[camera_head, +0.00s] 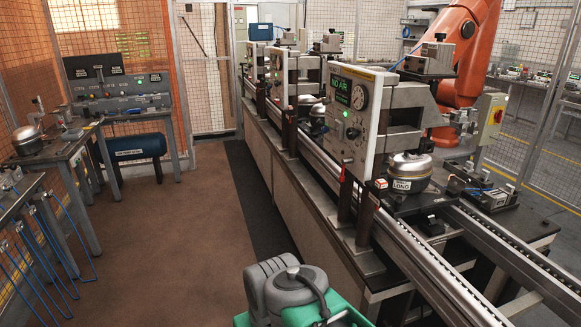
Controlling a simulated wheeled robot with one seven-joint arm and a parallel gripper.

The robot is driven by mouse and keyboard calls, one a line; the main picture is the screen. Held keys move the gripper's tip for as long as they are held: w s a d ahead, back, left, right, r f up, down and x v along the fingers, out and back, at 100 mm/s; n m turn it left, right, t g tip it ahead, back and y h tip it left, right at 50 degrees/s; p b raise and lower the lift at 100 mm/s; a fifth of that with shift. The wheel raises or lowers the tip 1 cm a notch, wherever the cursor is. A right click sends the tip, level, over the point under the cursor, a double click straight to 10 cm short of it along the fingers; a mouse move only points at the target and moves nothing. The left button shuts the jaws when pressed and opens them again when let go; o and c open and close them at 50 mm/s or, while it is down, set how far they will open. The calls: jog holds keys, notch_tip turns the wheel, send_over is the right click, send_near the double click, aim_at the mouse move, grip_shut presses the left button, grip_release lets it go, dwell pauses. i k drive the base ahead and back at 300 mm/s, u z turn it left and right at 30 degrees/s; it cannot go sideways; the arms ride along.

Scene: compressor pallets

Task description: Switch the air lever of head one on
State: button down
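Three similar test heads stand in a row along the conveyor line. The nearest head (372,95) has a light panel with a small green screen (340,88) reading "NO AIR", a round gauge (360,97), and small knobs and buttons, one lit green. A middle head (277,75) and a far head (254,62) stand behind it. Head numbers are not readable. A dark control panel (108,88) with small knobs, black labels and a green light stands on the left bench. I cannot tell which small part is the air lever. My gripper is not in view.
A compressor (409,170) labelled "LONO" sits under the nearest head. The conveyor rails (440,275) run toward the front right. An orange robot arm (465,50) stands behind. A blue tank (138,147) is under the left bench. The brown floor (185,235) between is clear.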

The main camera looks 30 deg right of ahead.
aim_at(343, 171)
jog(key=z, duration=0.05)
jog(key=i, duration=1.15)
jog(key=z, duration=0.35)
